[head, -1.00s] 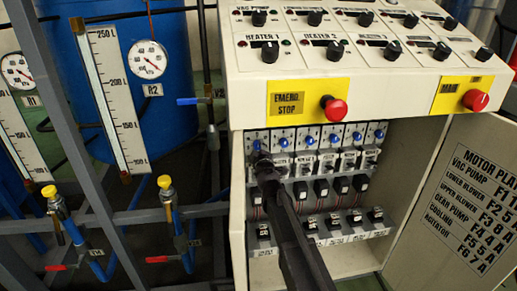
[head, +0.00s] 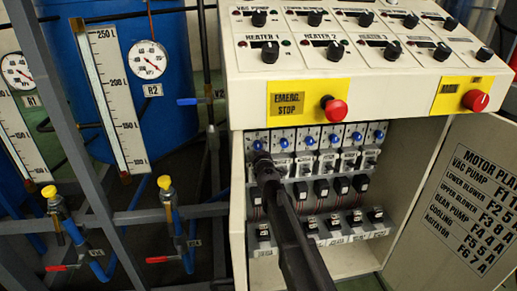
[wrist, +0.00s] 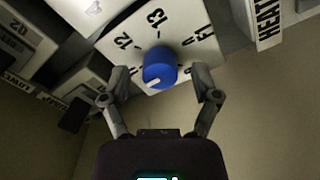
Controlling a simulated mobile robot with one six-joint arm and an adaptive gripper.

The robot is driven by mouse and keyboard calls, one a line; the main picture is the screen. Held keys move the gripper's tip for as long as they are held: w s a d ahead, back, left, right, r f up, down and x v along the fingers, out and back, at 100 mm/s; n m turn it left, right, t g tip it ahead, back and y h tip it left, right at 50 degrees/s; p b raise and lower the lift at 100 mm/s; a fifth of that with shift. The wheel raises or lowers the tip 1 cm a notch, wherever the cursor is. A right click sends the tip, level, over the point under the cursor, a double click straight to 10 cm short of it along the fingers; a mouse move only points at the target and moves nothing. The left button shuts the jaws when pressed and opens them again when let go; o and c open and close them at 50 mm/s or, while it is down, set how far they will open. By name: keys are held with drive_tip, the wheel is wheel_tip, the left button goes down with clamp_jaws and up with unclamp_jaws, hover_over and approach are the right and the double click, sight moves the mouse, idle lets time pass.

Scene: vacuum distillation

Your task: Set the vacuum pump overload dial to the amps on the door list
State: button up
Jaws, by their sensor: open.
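The door list (head: 480,205) is on the open cabinet door at right; its VAC PUMP line is at the top, and the amps are cut off at the picture's edge. A row of blue dials spans the cabinet, with the leftmost dial (head: 257,145) just above my gripper (head: 260,160). In the wrist view a blue dial (wrist: 159,68) sits on a white face with 12 and 13 legible; its pale mark points to the lower left. My gripper (wrist: 163,88) is open, one finger either side of that dial, with gaps visible.
The emergency stop button (head: 334,109) and the main button (head: 475,100) stick out above the cabinet opening. Breakers and small switches fill rows below the dials. A valve rack with pipes (head: 175,215) stands to the left.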

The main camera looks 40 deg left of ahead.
drive_tip(key=shift+s+d, duration=0.1)
drive_tip(key=shift+d, duration=0.05)
drive_tip(key=v, duration=1.1)
drive_tip(key=shift+s+d, duration=0.25)
idle(0.3)
